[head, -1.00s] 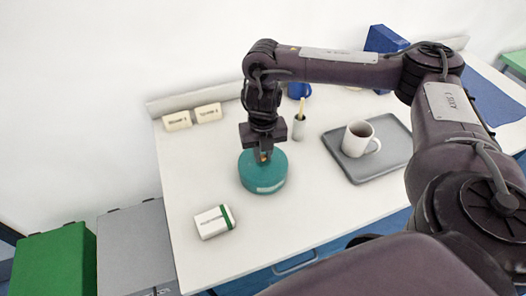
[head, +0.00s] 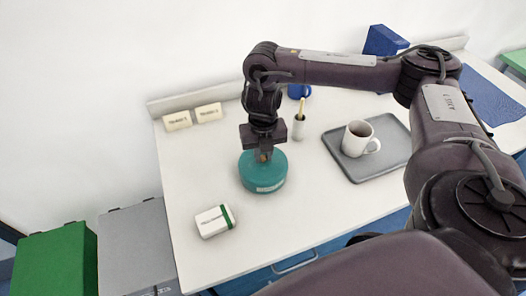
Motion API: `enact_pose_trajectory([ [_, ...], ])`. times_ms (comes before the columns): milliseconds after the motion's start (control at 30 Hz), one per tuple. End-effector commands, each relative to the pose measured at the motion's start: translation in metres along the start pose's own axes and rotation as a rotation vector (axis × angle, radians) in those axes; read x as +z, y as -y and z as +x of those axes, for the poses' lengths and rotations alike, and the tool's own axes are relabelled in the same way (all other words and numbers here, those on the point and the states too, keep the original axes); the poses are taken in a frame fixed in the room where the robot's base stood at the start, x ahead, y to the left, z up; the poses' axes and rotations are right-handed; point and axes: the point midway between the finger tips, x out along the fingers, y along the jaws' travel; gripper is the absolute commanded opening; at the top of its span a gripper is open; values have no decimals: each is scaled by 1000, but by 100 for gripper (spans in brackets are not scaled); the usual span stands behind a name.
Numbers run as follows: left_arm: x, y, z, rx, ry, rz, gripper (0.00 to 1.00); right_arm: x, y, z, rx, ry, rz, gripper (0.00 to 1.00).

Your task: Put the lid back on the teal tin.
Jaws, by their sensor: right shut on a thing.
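The teal tin (head: 263,181) is round and stands upright on the white table, left of its middle. A teal lid (head: 277,162) of the same colour covers its top; I cannot make out a gap between the two. My right gripper (head: 263,155) points down at the middle of the lid and is shut on its knob, which the fingers mostly hide. My left gripper is not in view.
A grey tray (head: 357,173) with a white mug (head: 356,138) is to the right. A white and green box (head: 214,221) lies in front left. A small holder (head: 299,128), a blue cup (head: 298,90) and two cream blocks (head: 177,121) stand behind. The table front is clear.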

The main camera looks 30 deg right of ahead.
Motion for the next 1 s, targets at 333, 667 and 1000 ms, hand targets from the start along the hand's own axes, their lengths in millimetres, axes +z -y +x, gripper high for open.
enact_pose_trajectory([
  [333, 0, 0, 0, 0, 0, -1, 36, 0, 0, 0, 1, 1, 0, 20],
  [667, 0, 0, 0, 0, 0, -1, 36, 0, 0, 0, 1, 0, 0, 44],
  [1000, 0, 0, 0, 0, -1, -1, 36, 0, 0, 0, 1, 0, 0, 66],
])
